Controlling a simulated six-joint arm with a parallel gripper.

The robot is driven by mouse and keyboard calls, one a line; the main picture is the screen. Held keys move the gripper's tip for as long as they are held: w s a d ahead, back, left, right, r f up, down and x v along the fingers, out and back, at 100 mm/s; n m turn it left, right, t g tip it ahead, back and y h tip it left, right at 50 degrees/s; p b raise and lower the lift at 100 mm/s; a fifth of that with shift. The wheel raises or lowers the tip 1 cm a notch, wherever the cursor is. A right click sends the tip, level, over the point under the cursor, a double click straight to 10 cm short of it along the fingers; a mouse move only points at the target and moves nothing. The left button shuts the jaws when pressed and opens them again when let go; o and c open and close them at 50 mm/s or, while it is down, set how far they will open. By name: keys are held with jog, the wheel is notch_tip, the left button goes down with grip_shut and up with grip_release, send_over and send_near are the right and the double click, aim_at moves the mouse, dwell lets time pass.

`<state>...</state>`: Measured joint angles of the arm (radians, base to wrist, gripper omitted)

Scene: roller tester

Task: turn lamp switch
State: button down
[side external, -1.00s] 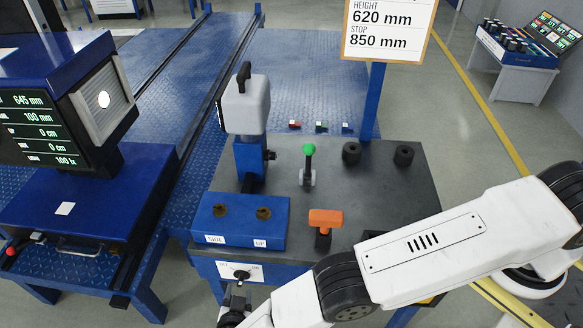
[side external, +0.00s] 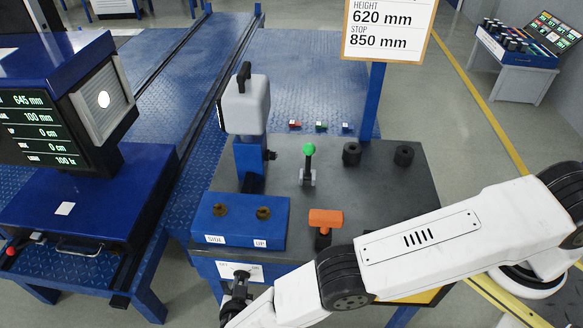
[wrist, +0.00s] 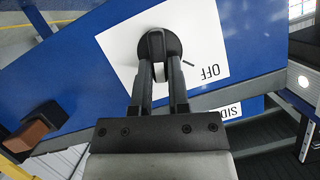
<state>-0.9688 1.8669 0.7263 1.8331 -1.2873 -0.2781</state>
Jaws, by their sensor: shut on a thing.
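The lamp switch is a black round knob with a raised grip (wrist: 157,46) on a white label plate (wrist: 112,50) on the blue front of the bench. The word OFF shows upside down on the plate in the wrist view, beside a short black mark. My gripper (wrist: 158,78) has one finger on each side of the knob's grip and is shut on it. In the side view the switch (side external: 241,274) sits below the blue button box, with my gripper (side external: 238,288) at it from below. My fingers hide part of the knob and plate.
The blue box (side external: 240,222) with two brass knobs, labelled SIDE and UP, sits just above the switch. An orange-handled knob (side external: 325,218) and a green-topped lever (side external: 309,160) stand on the dark benchtop. The grey lamp head (side external: 246,105) stands behind the box.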

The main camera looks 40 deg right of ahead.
aim_at(242, 282)
jog(key=shift+s+m, duration=0.1)
jog(key=shift+m, duration=0.2)
jog(key=shift+s+d+f+m+t+y, duration=0.15)
jog(key=shift+m+t+y, duration=0.2)
jog(key=shift+m+t, duration=0.4)
jog(key=shift+s+d+f+m+t+y, duration=0.1)
jog(key=shift+m+t+y, duration=0.3)
jog(key=shift+m, duration=0.55)
jog(key=c, duration=0.6)
grip_release()
jog(key=shift+r+v, duration=0.2)
jog(key=shift+v, duration=1.1)
jog(key=shift+r+v, duration=0.2)
jog(key=shift+v, duration=1.1)
notch_tip(242, 282, up, 6)
